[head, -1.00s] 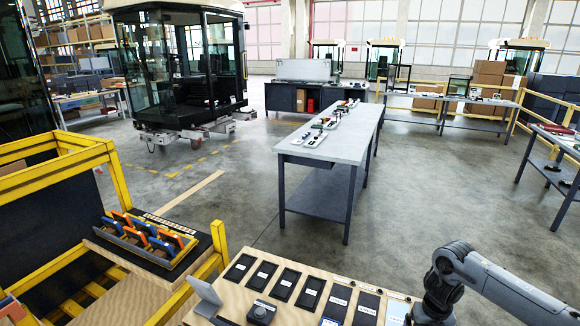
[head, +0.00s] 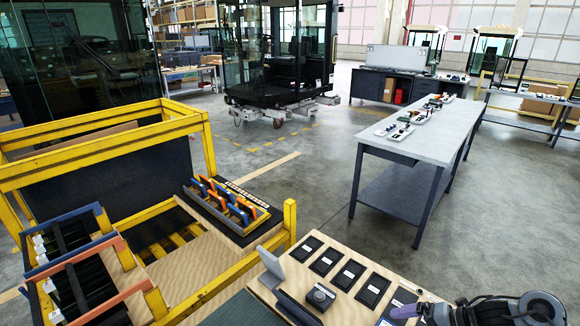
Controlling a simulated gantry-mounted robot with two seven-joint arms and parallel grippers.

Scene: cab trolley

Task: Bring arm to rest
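In the head view, part of my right arm (head: 500,311) shows at the bottom right corner, a dark cabled joint with grey covers. It is over the right end of the wooden board. Its gripper is not visible, cut off by the bottom edge. A small lilac piece (head: 406,311) shows beside the arm; I cannot tell what it is. My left arm and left gripper are not in view.
The wooden board (head: 262,284) carries dark labelled pads (head: 350,273) and a knobbed box (head: 320,296). A yellow frame trolley (head: 290,222) stands left, with orange and blue handled parts (head: 90,262). A grey table (head: 420,140) stands beyond; floor between is clear.

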